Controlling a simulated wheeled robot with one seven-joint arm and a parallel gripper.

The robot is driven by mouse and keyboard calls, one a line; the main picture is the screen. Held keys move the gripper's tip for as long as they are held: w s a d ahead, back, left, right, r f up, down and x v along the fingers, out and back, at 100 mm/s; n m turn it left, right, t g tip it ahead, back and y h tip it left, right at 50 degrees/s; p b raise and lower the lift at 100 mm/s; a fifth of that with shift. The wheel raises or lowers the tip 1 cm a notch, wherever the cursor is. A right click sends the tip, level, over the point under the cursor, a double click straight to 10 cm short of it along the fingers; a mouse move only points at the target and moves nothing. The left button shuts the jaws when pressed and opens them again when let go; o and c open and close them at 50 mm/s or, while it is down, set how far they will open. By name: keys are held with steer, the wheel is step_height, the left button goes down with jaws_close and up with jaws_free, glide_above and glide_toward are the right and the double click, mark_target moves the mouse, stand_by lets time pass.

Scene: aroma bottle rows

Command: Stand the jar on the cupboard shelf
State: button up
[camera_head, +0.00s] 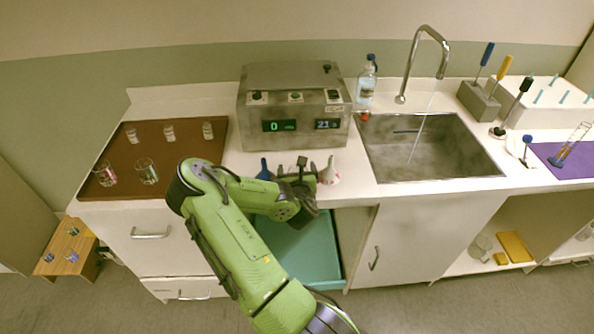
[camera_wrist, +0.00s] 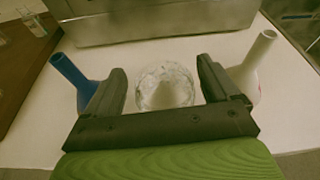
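A clear glass jar (camera_wrist: 165,86) stands on the white counter in the wrist view. It lies between the two dark fingers of my gripper (camera_wrist: 165,92), with a small gap at each side. In the head view my gripper (camera_head: 302,172) is at the counter's front edge, and the jar is largely hidden there. An open cupboard space with a teal floor (camera_head: 318,262) lies below the counter, partly behind my arm. Another open cupboard shelf (camera_head: 462,266) at the lower right holds a clear glass item (camera_head: 481,243) and yellow blocks (camera_head: 515,246).
A blue funnel (camera_wrist: 78,80) and a white funnel (camera_wrist: 250,70) stand close outside my fingers. A metal device (camera_head: 294,104) stands behind. The sink (camera_head: 428,147) is to the right, and a brown tray (camera_head: 150,162) with several glasses is to the left.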

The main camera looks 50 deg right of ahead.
steer(key=shift+r, duration=0.25)
steer(key=p+v, duration=1.2)
steer(key=p, duration=0.1)
